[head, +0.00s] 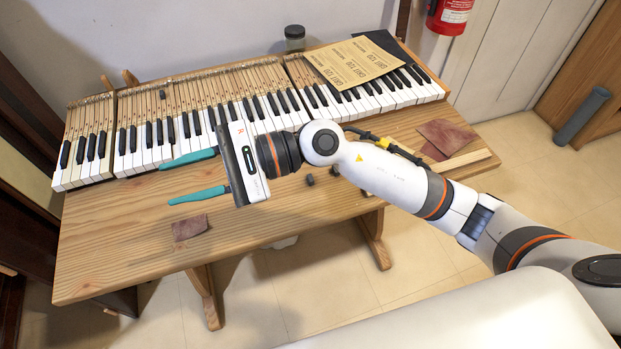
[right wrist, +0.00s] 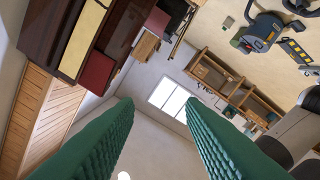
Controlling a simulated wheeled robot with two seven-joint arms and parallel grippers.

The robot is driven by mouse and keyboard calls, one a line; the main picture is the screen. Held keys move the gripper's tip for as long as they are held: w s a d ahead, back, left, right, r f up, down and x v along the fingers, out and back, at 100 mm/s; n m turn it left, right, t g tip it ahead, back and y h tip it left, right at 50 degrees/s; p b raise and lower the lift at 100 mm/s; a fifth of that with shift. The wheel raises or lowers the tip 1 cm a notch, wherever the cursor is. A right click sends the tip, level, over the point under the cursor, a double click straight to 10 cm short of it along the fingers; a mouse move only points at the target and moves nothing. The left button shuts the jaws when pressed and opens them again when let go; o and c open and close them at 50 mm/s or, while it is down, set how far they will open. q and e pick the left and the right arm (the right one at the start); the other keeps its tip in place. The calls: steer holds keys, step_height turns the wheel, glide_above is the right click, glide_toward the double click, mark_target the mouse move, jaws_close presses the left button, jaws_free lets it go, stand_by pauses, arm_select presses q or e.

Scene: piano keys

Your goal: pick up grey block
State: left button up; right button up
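Two small dark grey blocks lie on the wooden table (head: 120,255): one block (head: 310,180) by the right side of my right wrist, and another block (head: 335,170) just beyond it. I cannot tell which is the task's block. My right gripper (head: 168,184) reaches in from the right over the table, its teal fingers pointing left and spread apart with nothing between them. The blocks are behind its fingers, near the wrist. In the right wrist view the teal fingers (right wrist: 160,135) are wide apart, with the room beyond. My left gripper is not in view.
Piano keys (head: 130,160) run along the table's back, with sandpaper sheets (head: 350,62) on top. Reddish-brown scraps lie at the front (head: 190,228) and right (head: 443,136). A wooden strip (head: 463,160) lies at the right end. The front left tabletop is mostly clear.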

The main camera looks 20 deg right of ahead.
steer(key=w+d+f+n+h, duration=0.2)
steer(key=d+f+n+h, duration=0.2)
steer(key=f+n+h, duration=0.35)
steer(key=n+t+h, duration=0.2)
steer(key=n+h, duration=0.2)
steer(key=h, duration=0.6)
glide_toward(311, 178)
steer(key=f, duration=0.1)
steer(key=f+p, duration=0.1)
steer(key=f, duration=0.1)
steer(key=shift+w+a, duration=0.1)
steer(key=shift+w, duration=0.1)
steer(key=shift+w+f+p, duration=0.15)
steer(key=shift+f+p, duration=0.2)
steer(key=shift+f, duration=1)
steer(key=shift+w+f+p, duration=0.15)
steer(key=shift+f+p, duration=0.15)
steer(key=shift+f, duration=1.05)
jaws_close()
